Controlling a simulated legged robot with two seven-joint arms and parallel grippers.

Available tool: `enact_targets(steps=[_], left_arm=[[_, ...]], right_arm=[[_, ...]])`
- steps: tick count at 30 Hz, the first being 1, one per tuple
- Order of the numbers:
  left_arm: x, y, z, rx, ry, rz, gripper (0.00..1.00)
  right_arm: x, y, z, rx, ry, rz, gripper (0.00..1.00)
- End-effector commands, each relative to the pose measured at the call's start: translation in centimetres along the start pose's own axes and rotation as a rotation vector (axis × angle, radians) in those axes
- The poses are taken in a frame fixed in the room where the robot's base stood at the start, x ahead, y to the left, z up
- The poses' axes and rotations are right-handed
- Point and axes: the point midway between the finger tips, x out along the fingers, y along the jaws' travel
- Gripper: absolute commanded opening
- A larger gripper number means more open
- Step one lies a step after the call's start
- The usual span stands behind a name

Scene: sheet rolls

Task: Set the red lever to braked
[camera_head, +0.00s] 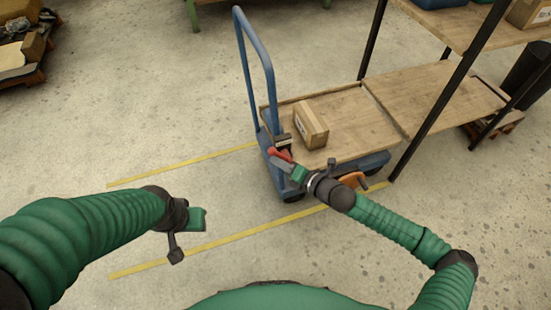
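The red lever (278,154) sits low at the handle end of the blue cart (273,172), just below the upright handle. My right gripper (312,168) is close beside it, to the lower right. Its green finger nearly meets the lever; I cannot tell whether they touch. My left gripper (190,237) is open and empty above the floor at the left, well away from the cart. The lower part of the lever's mount is partly hidden by my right gripper.
A cardboard box (311,125) lies on the cart's wooden deck (355,122). A shelf rack (452,98) with dark posts adjoins the cart on the right. Yellow floor lines (185,162) run on both sides of the cart's lane. A loaded pallet (22,70) stands far left. The floor between is clear.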

Motion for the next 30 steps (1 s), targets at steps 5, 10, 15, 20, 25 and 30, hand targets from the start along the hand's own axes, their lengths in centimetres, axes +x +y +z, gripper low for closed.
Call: enact_targets(steps=[5,10,15,20,25,30], left_arm=[[-2.2,0.0,-0.5,0.000,0.000,0.000,0.36],[-3.0,0.0,-0.7,0.000,0.000,0.000,0.36],[-3.5,0.0,-0.8,0.000,0.000,0.000,0.36],[-3.7,0.0,-0.9,0.000,0.000,0.000,0.36],[-3.8,0.0,-0.9,0.000,0.000,0.000,0.36],[-3.8,0.0,-0.9,0.000,0.000,0.000,0.36]], right_arm=[[-0.6,0.3,1.2,0.134,-0.004,0.074,0.00],[-1.0,0.2,1.8,0.239,-0.003,0.138,0.00],[-1.2,0.1,2.1,0.314,-0.002,0.183,0.00],[-1.3,-0.1,2.4,0.359,-0.002,0.209,0.00],[-1.4,-0.1,2.5,0.380,-0.001,0.222,0.00],[-1.4,-0.2,2.5,0.384,-0.002,0.224,0.00]])
